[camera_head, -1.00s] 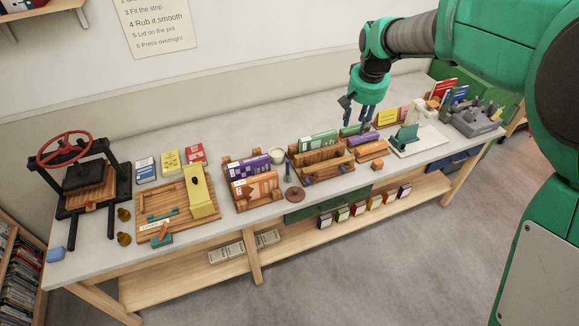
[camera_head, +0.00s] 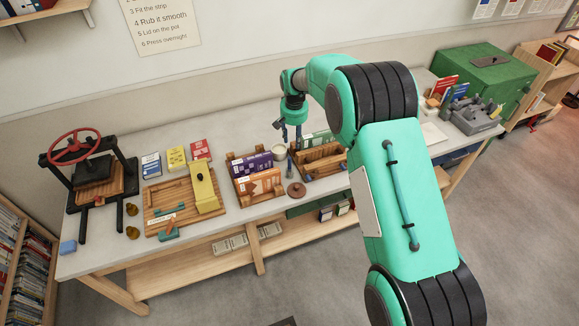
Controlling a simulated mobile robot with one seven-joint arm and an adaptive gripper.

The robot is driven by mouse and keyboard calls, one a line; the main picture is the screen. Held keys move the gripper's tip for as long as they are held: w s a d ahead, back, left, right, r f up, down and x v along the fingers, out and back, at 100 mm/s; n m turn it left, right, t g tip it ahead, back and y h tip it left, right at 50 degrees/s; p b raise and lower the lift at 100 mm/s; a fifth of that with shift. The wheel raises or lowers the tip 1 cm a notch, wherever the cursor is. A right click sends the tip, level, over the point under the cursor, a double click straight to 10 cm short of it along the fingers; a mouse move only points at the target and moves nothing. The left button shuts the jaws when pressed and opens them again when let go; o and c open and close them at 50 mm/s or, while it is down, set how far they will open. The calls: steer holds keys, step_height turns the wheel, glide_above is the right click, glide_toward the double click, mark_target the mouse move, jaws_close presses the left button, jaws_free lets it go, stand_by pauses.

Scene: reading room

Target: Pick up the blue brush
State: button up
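A slim upright blue item (camera_head: 291,165), which looks like the blue brush, stands beside the cream pot (camera_head: 279,152), near the middle of the bench. It is small here, and I cannot tell its bristles or what holds it up. My gripper (camera_head: 291,136) points down just above and behind this item, near the pot. Its two dark fingers look apart and nothing shows between them. I cannot tell whether the fingertips touch anything.
A brown round lid (camera_head: 296,189) lies in front of the blue item. A black press (camera_head: 82,205) is at the far left.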

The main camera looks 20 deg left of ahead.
mark_target(290, 158)
steer(key=shift+s+a+f, duration=0.15)
steer(key=shift+a+f, duration=0.65)
steer(key=shift+f, duration=0.1)
steer(key=shift+w+a+f, duration=0.1)
steer(key=shift+w+f, duration=0.05)
steer(key=shift+f, duration=1.25)
steer(key=shift+w+a+f, duration=0.1)
steer(key=shift+w+f, duration=0.1)
steer(key=shift+f, duration=1.25)
steer(key=shift+w+f, duration=0.15)
steer(key=shift+f, duration=1.25)
steer(key=shift+f, duration=0.1)
steer(key=shift+w+a+f+p, duration=0.1)
steer(key=shift+f+p, duration=0.1)
steer(key=shift+f, duration=1.05)
steer(key=shift+w+f+p, duration=0.1)
steer(key=shift+f+p, duration=0.05)
steer(key=shift+f, duration=1.1)
steer(key=shift+s, duration=0.1)
jaws_close()
